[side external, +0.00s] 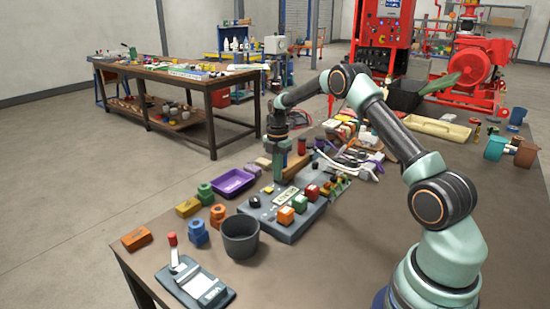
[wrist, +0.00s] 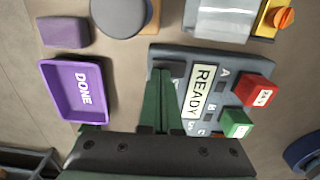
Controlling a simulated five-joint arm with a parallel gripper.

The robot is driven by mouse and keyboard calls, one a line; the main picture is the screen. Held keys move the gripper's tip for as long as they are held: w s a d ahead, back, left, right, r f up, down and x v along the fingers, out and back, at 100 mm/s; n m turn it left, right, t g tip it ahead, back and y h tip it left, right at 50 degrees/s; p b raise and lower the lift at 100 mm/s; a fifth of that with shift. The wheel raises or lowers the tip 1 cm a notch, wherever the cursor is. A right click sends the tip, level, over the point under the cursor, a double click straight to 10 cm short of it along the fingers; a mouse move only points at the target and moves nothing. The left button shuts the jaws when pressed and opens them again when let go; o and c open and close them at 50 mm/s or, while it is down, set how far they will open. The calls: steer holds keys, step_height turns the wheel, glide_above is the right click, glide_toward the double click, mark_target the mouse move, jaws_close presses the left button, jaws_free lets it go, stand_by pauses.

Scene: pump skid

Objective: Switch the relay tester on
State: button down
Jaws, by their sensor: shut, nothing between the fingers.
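The relay tester (side external: 292,228) is a flat dark grey box on the bench in the side external view. It also shows in the wrist view (wrist: 222,62), with a READY label (wrist: 202,91) and lettered positions. A red block (wrist: 256,90) and a green block (wrist: 236,124) sit along its right side there. A black knob-like part (side external: 254,201) stands on the tester's left end. My gripper (side external: 279,179) points down at the tester's back left part, its green fingers together and empty. In the wrist view the fingers (wrist: 161,74) hide part of the tester's left side; I cannot tell whether they touch it.
A purple DONE tray (wrist: 76,90) lies left of the tester, with a purple block (wrist: 64,32) near it. A dark grey bucket (side external: 240,238) stands in front. Crowded small parts lie behind and right. A grey lever device (side external: 195,287) sits at the front corner.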

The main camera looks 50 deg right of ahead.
mark_target(281, 182)
steer(key=shift+f, duration=0.2)
stand_by(0.3)
steer(key=shift+s+r, duration=0.25)
steer(key=shift+s, duration=0.5)
step_height(281, 182, up, 14)
stand_by(0.5)
steer(key=shift+w+d, duration=0.2)
steer(key=shift+w, duration=0.6)
steer(key=shift+f, duration=0.1)
